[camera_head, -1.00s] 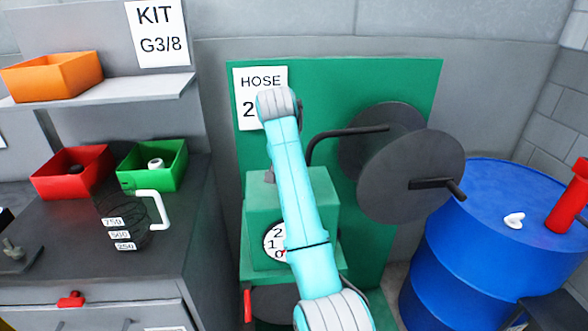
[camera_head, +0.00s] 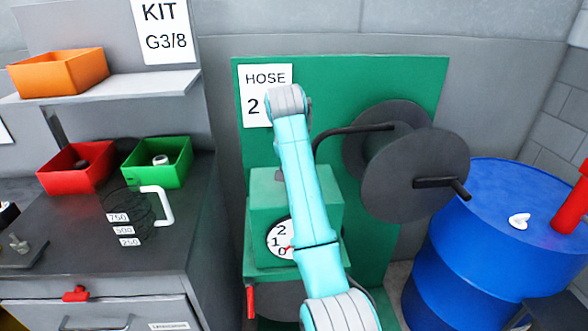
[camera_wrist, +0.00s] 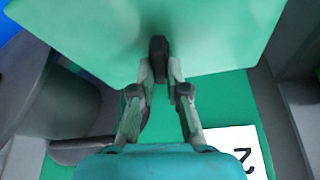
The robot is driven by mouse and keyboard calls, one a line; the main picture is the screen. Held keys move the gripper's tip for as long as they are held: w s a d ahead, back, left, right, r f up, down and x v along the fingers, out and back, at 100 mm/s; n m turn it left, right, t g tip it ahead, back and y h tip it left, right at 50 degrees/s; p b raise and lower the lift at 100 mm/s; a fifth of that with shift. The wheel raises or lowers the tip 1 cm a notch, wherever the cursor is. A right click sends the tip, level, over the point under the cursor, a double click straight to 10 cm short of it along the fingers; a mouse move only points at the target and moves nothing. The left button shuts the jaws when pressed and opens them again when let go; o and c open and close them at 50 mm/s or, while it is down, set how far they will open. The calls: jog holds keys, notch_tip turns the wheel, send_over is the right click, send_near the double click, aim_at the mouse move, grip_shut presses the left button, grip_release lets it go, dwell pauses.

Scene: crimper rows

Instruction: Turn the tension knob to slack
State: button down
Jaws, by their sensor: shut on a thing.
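In the wrist view my gripper (camera_wrist: 160,76) has its two fingers closed in on a small dark knob (camera_wrist: 158,50), which stands out from a pale green face (camera_wrist: 80,40). The fingertips are at the knob's near end and its far end shows beyond them. In the head view my arm hides the gripper. The green machine box (camera_head: 262,200) carries a round white dial (camera_head: 274,230) marked 2, 1 and 0, with a small red needle, partly covered by my arm. No slack marking can be read.
Dark reel discs (camera_head: 418,180) and a crank stand right of my arm, with a blue drum (camera_head: 455,250) beyond. A HOSE sign (camera_head: 262,80) hangs behind.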

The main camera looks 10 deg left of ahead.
jog(key=n+y, duration=0.1)
jog(key=n, duration=0.2)
jog(key=n+y, duration=0.1)
jog(key=n, duration=0.3)
jog(key=shift+g+y, duration=0.3)
jog(key=n+g, duration=0.1)
jog(key=n, duration=0.2)
jog(key=n+g+y, duration=0.1)
jog(key=n, duration=0.4)
jog(key=n+g, duration=0.1)
jog(key=n, duration=0.1)
jog(key=shift+n+g+y, duration=0.3)
jog(key=shift+n+y, duration=0.1)
jog(key=shift+s+n+g, duration=0.1)
jog(key=shift+n+g, duration=0.6)
jog(key=shift+n, duration=1.2)
jog(key=c, duration=1.2)
grip_release()
jog(key=shift+o, duration=0.2)
